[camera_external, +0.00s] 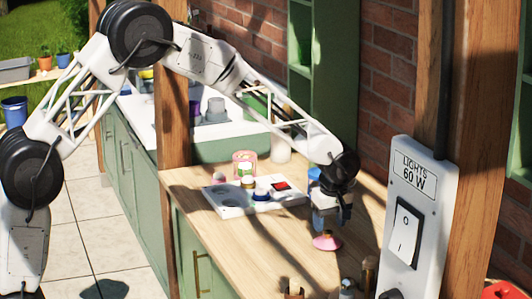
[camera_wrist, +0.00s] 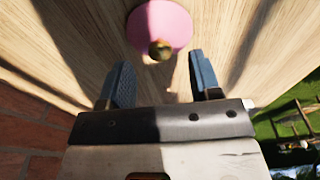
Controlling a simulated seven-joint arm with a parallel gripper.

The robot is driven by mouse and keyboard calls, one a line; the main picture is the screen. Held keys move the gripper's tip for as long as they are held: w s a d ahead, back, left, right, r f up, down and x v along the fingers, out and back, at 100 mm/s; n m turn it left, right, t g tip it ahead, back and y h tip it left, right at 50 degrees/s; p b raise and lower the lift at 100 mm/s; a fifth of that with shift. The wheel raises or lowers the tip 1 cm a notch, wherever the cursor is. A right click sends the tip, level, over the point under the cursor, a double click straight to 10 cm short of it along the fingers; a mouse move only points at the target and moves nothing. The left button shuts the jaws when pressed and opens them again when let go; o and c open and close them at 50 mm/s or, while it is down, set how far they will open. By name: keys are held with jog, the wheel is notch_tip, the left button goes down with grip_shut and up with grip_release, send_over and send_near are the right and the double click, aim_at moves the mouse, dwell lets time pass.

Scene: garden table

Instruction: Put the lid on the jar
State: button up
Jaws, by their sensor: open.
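A pink lid (camera_external: 327,243) with a gold knob lies on the wooden counter. In the wrist view the lid (camera_wrist: 160,22) is at the top, with its knob (camera_wrist: 160,49) facing the camera. My gripper (camera_external: 325,226) is just above the lid in the external view. In the wrist view my gripper (camera_wrist: 163,70) is open and empty, its two blue-grey fingers spread to either side below the knob. A pink-rimmed jar (camera_external: 244,160) stands further back on the counter, behind a white tray; it looks like the task's jar, but its opening is too small to make out.
The white tray (camera_external: 228,206) has round recesses and holds a blue-rimmed round item (camera_external: 261,189) and a red item (camera_external: 281,185). A blue container (camera_external: 315,185) stands close behind my gripper. Small bottles (camera_external: 368,274) stand at the front edge. The counter (camera_external: 250,240) left of the lid is clear.

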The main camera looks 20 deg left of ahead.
aim_at(328, 232)
jog(key=shift+w+a+f, duration=0.1)
jog(key=shift+a+f, duration=0.05)
jog(key=shift+f, duration=1.6)
grip_shut()
jog(key=shift+r, duration=0.5)
notch_tip(328, 232, up, 3)
jog(key=shift+f, duration=0.15)
jog(key=s+a, duration=0.3)
jog(key=s, duration=0.1)
jog(key=s+a+r, duration=0.1)
jog(key=s+a, duration=0.2)
jog(key=s, duration=0.1)
jog(key=s+a, duration=0.3)
jog(key=s, duration=0.2)
jog(key=shift+r, duration=0.15)
jog(key=shift+s+a, duration=0.1)
